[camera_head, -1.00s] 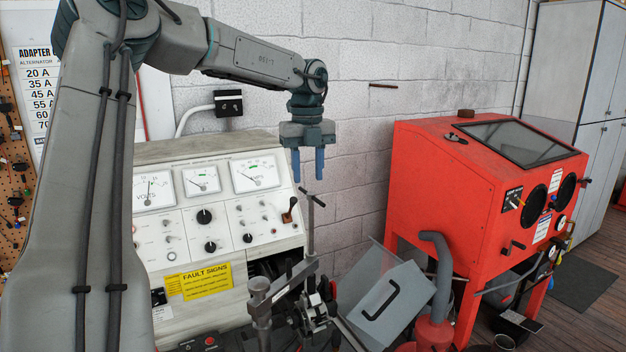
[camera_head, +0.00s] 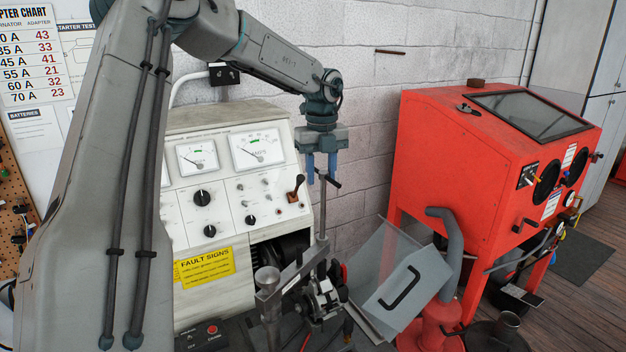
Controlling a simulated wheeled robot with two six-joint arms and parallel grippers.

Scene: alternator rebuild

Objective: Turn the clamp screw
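The clamp screw (camera_head: 322,225) is a thin upright rod with a dark crossbar handle (camera_head: 327,180) at its top. It stands above a metal clamp (camera_head: 323,295) that sits at the bench front. My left gripper (camera_head: 321,178) points straight down over the screw, its two blue fingers apart. The fingertips are level with the crossbar and appear to be on either side of the screw top. I cannot tell whether they touch it. My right gripper is not in view.
A test bench (camera_head: 205,145) with gauges and knobs stands behind, left of the clamp. A metal post (camera_head: 268,300) is left of the clamp. A grey box with a black handle (camera_head: 415,275) and a red blast cabinet (camera_head: 440,150) are to the right.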

